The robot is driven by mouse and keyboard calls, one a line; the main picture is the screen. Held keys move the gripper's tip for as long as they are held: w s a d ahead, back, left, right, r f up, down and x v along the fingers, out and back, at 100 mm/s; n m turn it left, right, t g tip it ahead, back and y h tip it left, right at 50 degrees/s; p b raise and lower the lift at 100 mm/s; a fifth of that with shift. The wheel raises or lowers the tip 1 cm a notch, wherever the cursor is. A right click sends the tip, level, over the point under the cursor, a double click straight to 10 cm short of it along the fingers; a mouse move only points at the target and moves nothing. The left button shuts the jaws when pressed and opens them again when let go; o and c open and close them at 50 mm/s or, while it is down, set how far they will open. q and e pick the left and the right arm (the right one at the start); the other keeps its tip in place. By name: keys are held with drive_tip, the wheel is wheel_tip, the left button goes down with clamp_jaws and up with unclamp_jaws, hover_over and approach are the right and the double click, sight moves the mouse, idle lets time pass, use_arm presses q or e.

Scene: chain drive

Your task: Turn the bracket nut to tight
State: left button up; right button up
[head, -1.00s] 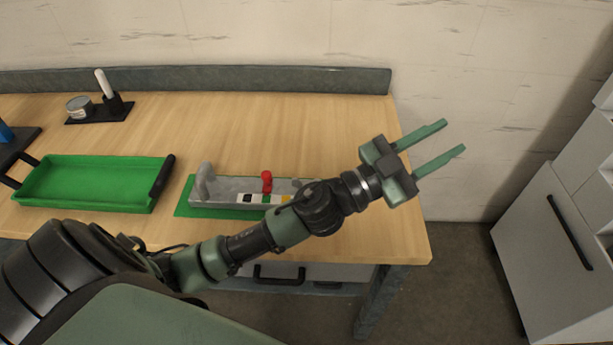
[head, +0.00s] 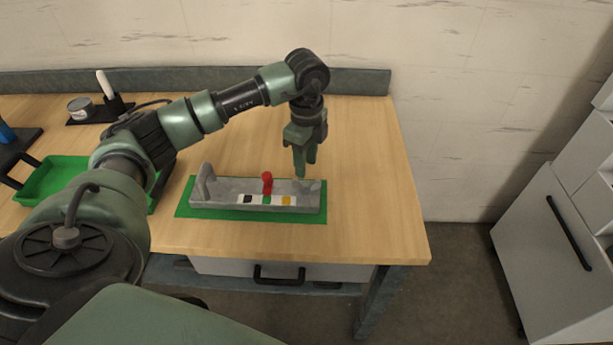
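A grey bracket tray (head: 225,198) with a raised left end plate lies on a green mat (head: 188,211) on the table. A red upright piece (head: 267,184) stands in its middle; I cannot tell for sure whether this is the nut. In front of it is a white strip with black (head: 248,199), green (head: 267,200) and yellow (head: 287,201) marks. My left gripper (head: 304,170) points down over the tray's right end, to the right of the red piece. Its fingers are apart, one behind the other, with nothing between them. My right gripper is out of view.
A green tray (head: 40,180) with black handles stands at the left, partly behind my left arm. A black holder (head: 92,112) with a tin (head: 80,107) and a white stick (head: 104,84) is at the back left. The table's right part is clear.

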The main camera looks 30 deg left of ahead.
sight(306, 185)
use_arm(q)
drive_tip(key=shift+f+p, duration=0.7)
drive_tip(key=shift+f, duration=2.35)
